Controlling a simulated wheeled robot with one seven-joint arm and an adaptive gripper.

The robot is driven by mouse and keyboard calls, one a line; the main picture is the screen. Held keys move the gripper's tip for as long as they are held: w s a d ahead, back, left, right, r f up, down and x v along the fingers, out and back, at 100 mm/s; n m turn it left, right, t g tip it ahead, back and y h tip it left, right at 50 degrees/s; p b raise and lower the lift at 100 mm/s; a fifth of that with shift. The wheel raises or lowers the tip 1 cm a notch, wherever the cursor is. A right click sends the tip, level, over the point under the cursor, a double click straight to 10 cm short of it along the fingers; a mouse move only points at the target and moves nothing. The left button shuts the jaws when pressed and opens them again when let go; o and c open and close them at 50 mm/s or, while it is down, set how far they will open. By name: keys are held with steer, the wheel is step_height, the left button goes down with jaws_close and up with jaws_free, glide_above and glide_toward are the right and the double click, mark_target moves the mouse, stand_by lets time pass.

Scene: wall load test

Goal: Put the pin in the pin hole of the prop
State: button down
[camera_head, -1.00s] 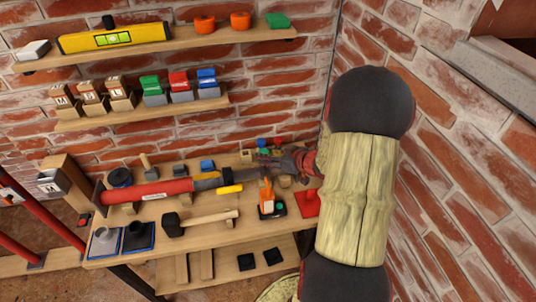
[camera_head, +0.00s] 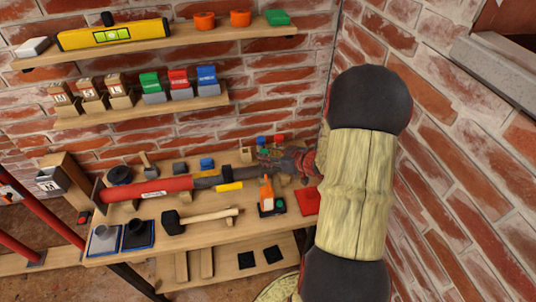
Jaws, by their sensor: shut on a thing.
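The prop (camera_head: 160,190) lies lengthwise on the workbench, with a red outer tube at left and a grey inner tube reaching right toward my gripper. A yellow piece (camera_head: 229,187) sits beside the tube where red gives way to grey. My gripper (camera_head: 266,160) is over the back right of the bench, near the prop's grey end, small and partly behind my arm. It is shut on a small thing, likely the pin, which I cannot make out. The pin hole is too small to see.
An orange tool (camera_head: 267,193) stands on a dark base in front of my gripper, with a red plate (camera_head: 306,201) to its right. A hammer (camera_head: 200,219) lies along the front. Small coloured blocks (camera_head: 279,139) are behind my gripper. The right brick wall (camera_head: 440,150) is close to my arm.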

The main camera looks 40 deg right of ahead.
steer(key=c, duration=1.3)
jaws_free()
steer(key=shift+o, duration=0.7)
steer(key=o, duration=0.4)
steer(key=shift+c, duration=0.2)
steer(key=shift+o, duration=0.3)
steer(key=shift+r, duration=0.15)
step_height(320, 180, up, 8)
steer(key=p, duration=0.8)
